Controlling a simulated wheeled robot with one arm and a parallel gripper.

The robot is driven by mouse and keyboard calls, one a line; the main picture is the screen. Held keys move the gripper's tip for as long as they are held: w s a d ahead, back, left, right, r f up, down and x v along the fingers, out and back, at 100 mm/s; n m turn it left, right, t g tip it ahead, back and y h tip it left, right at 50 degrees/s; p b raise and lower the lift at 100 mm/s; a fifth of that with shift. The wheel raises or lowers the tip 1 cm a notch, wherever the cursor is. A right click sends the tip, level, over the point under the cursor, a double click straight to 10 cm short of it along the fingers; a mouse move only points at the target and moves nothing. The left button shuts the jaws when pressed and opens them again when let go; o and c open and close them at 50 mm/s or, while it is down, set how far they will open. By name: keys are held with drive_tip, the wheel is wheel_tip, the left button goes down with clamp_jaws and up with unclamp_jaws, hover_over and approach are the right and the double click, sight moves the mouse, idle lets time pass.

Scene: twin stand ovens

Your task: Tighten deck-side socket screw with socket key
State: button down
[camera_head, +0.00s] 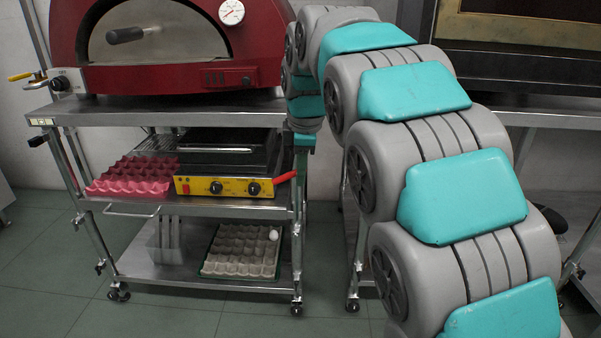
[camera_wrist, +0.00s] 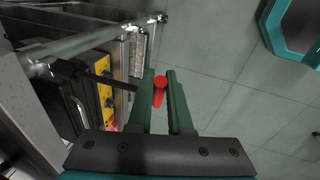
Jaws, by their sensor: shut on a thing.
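My gripper (camera_wrist: 161,75) is shut on a red handle (camera_wrist: 159,92), which I take to be the socket key's. In the head view the red handle (camera_head: 284,177) shows near the right front corner of the cart's middle shelf, just below my gripper (camera_head: 304,150). I cannot pick out the deck-side socket screw in either view.
A red oven (camera_head: 180,50) stands on the left steel cart's top (camera_head: 150,114). Below are a grill with a yellow panel (camera_head: 222,187), pink egg trays (camera_head: 128,176) and a grey egg tray (camera_head: 241,250). The cart's right posts are close to my gripper. Green floor tiles (camera_wrist: 225,60) are clear.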

drive_tip(key=shift+f+y+b, duration=0.2)
drive_tip(key=shift+y+b, duration=0.55)
drive_tip(key=shift+y, duration=0.05)
drive_tip(key=shift+f+y+b, duration=0.2)
drive_tip(key=shift+y+b, duration=0.5)
drive_tip(key=shift+y, duration=0.1)
drive_tip(key=shift+m+b, duration=0.3)
drive_tip(key=shift+b, duration=0.1)
drive_tip(key=shift+y, duration=0.5)
drive_tip(key=shift+f+y+b, duration=0.25)
drive_tip(key=shift+y+b, duration=0.35)
drive_tip(key=shift+b, duration=0.5)
drive_tip(key=shift+r, duration=0.1)
drive_tip(key=shift+s+a, duration=0.1)
drive_tip(key=shift+s, duration=0.05)
drive_tip(key=shift+s+b, duration=1.15)
drive_tip(key=shift+s, duration=1.15)
